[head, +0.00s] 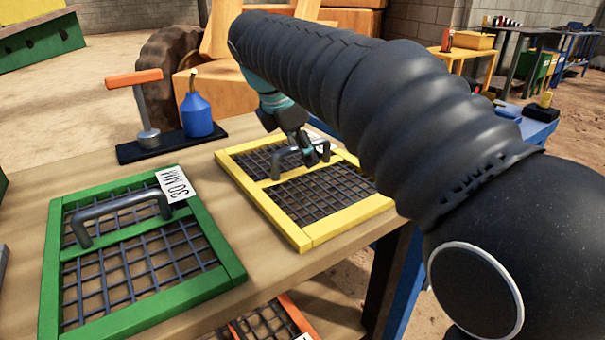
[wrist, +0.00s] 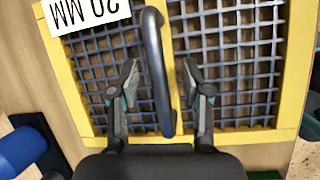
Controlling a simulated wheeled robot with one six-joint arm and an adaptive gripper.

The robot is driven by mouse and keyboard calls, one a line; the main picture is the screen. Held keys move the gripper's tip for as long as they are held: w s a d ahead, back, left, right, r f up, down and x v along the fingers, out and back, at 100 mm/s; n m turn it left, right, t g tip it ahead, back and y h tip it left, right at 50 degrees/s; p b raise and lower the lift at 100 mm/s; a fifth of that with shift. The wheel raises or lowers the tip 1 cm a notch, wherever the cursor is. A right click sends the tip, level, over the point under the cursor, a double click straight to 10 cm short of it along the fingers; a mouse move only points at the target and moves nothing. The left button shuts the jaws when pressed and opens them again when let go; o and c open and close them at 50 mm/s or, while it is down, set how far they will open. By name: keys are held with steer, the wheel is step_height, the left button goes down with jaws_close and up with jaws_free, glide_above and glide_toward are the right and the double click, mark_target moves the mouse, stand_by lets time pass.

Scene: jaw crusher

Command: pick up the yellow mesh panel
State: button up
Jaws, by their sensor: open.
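The yellow mesh panel (head: 306,230) lies flat on the wooden table, with a dark wire grid inside a yellow frame. Its grey bar handle (head: 276,163) stands up along the middle crossbar. My gripper (head: 305,150) is at the handle, under the dark arm that hides part of the panel's right side. In the wrist view my gripper (wrist: 158,80) is open, with one finger on each side of the handle (wrist: 155,60) and gaps between. A white label reading "20 MM" (wrist: 88,12) sits on the yellow panel's frame (wrist: 62,65).
A green mesh panel (head: 125,313) with a grey handle and a "30 MM" label lies to the left. An orange-framed panel (head: 298,318) shows below the tabletop.

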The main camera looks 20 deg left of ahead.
jaws_close()
steer(key=shift+r, duration=0.1)
